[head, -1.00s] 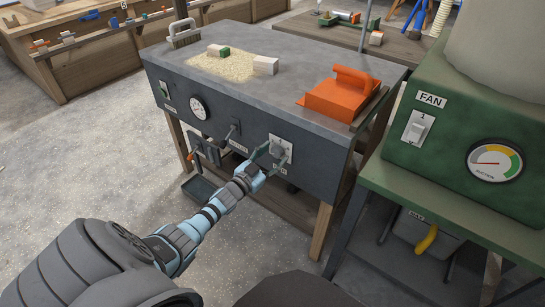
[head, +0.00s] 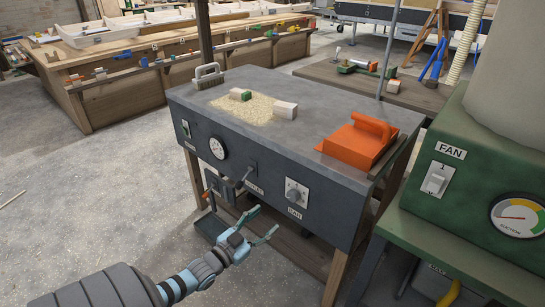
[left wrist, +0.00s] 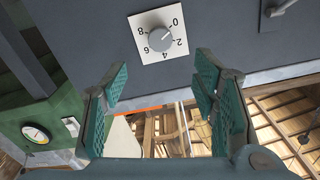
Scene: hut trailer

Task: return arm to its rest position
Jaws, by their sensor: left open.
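My left gripper (head: 262,223) is open and empty in the head view, low in front of the grey machine's front panel. It is apart from the panel, below and left of the dial knob (head: 294,194). In the left wrist view its two green-padded fingers (left wrist: 165,98) are spread with nothing between them. The knob on its white numbered plate (left wrist: 159,39) shows above and beyond the fingers. My right gripper is not seen.
The grey machine (head: 330,95) carries an orange handled block (head: 357,142), wood blocks on sawdust and a brush (head: 208,75). A green fan cabinet (head: 440,226) stands at right. A long workbench (head: 140,85) is behind at left. The concrete floor at left is open.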

